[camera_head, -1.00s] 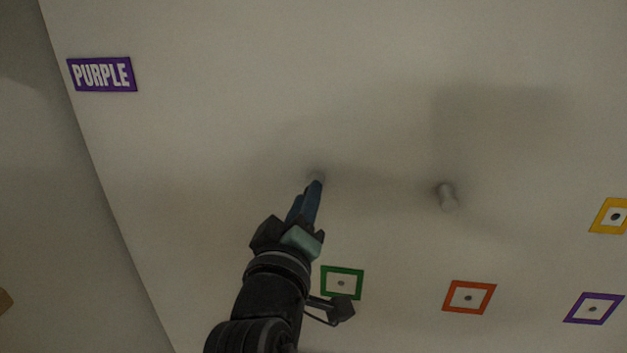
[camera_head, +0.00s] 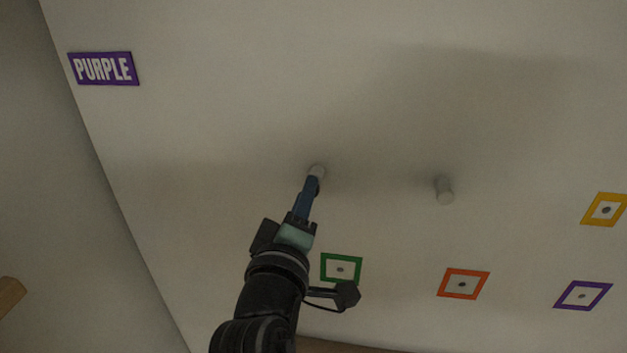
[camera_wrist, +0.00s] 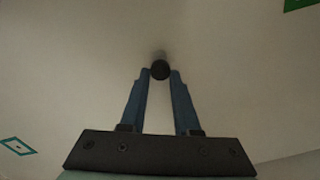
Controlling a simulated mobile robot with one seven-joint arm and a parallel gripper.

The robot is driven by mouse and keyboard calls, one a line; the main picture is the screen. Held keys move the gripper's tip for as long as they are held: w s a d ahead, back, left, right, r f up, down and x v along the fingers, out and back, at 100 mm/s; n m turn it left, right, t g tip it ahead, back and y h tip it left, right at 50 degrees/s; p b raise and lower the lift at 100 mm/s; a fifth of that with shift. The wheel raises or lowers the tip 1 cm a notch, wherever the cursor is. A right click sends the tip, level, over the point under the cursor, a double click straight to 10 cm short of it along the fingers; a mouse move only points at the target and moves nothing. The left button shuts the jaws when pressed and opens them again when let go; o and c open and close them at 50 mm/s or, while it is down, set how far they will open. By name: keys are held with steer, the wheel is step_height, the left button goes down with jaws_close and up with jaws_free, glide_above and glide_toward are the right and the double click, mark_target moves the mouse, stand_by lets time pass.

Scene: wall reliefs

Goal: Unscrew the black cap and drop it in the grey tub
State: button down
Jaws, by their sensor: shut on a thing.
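The black cap (camera_wrist: 160,69) is a dark round disc on the end of a short pale post (camera_head: 317,171) that sticks out of the wall. In the wrist view it sits between my fingertips. My gripper (camera_head: 313,182) has its blue fingers shut on the cap, and it also shows in the wrist view (camera_wrist: 160,75). In the head view the fingers mostly hide the cap. No grey tub shows in either view.
A second pale post (camera_head: 444,190) stands to the right. Green (camera_head: 341,269), orange (camera_head: 463,284), purple (camera_head: 583,296) and yellow (camera_head: 605,210) frames with dark centres lie lower on the wall. A PURPLE sign (camera_head: 104,69) is at upper left. The wall around the posts is clear.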

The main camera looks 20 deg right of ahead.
steer(key=shift+s+a, duration=0.15)
steer(key=shift+s, duration=0.1)
stand_by(0.4)
steer(key=shift+v, duration=1.5)
steer(key=shift+s+a, duration=0.15)
steer(key=shift+s, duration=0.1)
steer(key=shift+v, duration=0.9)
